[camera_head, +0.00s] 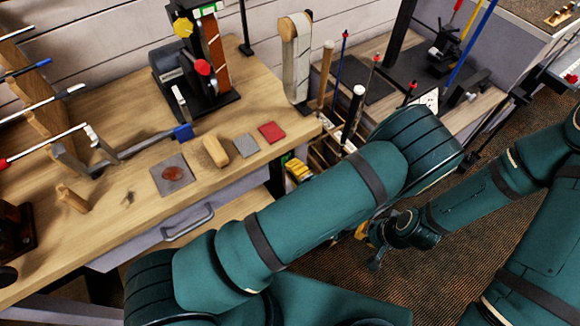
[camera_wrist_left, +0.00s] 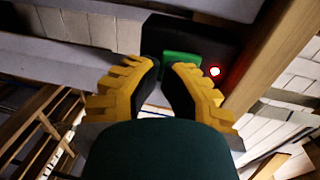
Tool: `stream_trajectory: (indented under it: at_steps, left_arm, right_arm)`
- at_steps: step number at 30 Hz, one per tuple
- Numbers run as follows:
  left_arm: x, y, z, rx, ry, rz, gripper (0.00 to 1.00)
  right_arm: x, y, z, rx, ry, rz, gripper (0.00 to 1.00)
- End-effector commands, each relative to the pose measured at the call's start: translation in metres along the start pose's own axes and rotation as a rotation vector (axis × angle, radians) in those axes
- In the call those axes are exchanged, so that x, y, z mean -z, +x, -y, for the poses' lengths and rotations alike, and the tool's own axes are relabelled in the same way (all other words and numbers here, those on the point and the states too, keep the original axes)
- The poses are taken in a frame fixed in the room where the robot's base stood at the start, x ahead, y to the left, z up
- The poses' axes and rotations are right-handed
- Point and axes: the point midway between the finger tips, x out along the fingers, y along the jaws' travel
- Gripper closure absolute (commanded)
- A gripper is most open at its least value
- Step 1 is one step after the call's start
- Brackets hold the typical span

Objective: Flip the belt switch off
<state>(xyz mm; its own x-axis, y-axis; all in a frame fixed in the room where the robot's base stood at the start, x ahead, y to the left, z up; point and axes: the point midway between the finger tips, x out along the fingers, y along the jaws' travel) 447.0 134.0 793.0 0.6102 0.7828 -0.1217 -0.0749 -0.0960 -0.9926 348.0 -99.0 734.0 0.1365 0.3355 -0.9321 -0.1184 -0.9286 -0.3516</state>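The black switch box (camera_wrist_left: 218,38) has a green rocker (camera_wrist_left: 182,64) and a lit red-white lamp (camera_wrist_left: 215,71) beside it. In the head view a small green part (camera_head: 285,159) shows under the bench's right edge. The yellow fingers of my left gripper (camera_head: 298,172) are just below it. In the left wrist view my left gripper (camera_wrist_left: 166,68) has a narrow gap between its black fingertips, with nothing held. The tips are in front of the green rocker; I cannot tell whether they touch it. My right gripper (camera_head: 374,250) hangs low over the floor, its fingers mostly hidden.
The belt machine (camera_head: 200,62) with yellow and red knobs stands on the wooden bench (camera_head: 120,215). A sanding block (camera_head: 215,151), pads and a blue-handled tool (camera_head: 150,143) lie there. A rack of clubs (camera_head: 350,115) stands right of the bench, close to my left arm.

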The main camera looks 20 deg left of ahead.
Motion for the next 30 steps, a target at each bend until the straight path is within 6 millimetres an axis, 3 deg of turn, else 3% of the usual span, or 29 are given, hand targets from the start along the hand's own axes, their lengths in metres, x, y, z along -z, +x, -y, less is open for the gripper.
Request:
stream_trajectory:
  at_steps: [17,30]
  left_arm:
    - [0.001,-0.003,-0.001,0.000,0.000,0.000,1.00]
    - [0.001,0.013,-0.004,0.102,0.000,0.002,1.00]
  right_arm:
    - [0.000,0.001,0.000,0.000,0.000,-0.001,1.00]
    - [0.001,0.004,-0.002,0.000,0.000,-0.002,1.00]
